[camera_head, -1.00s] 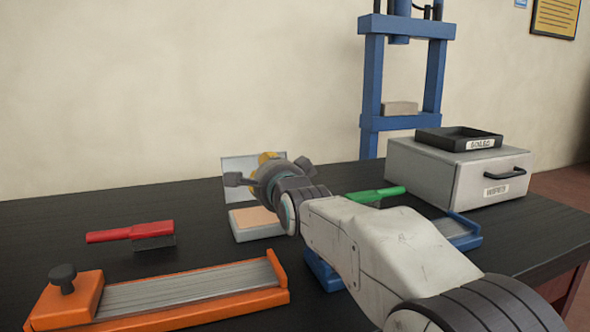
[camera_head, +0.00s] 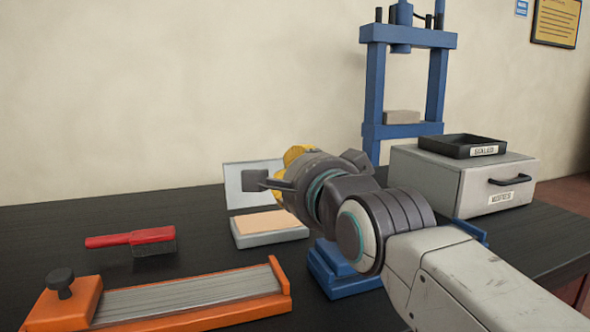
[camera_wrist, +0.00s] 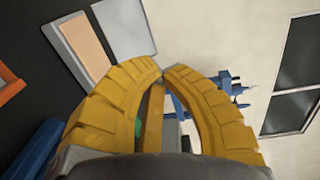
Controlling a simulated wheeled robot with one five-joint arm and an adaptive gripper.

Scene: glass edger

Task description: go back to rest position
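My gripper (camera_head: 296,153) is raised above the black table, in front of the open case (camera_head: 268,242) with its upright pale lid and beige pad. In the wrist view, the yellow fingers of my gripper (camera_wrist: 162,72) curve together until their tips nearly meet. No object shows held at the tips. The case's beige pad (camera_wrist: 82,42) shows at upper left there. A bit of green shows between the fingers. My arm hides much of the blue tray (camera_head: 335,270) in the head view.
A red-handled brush (camera_head: 130,238) and an orange tray (camera_head: 190,298) lie at left. A grey drawer box (camera_head: 425,180) bearing a black bin (camera_head: 461,146) stands at right, before a blue press (camera_head: 374,85). The table's back left is clear.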

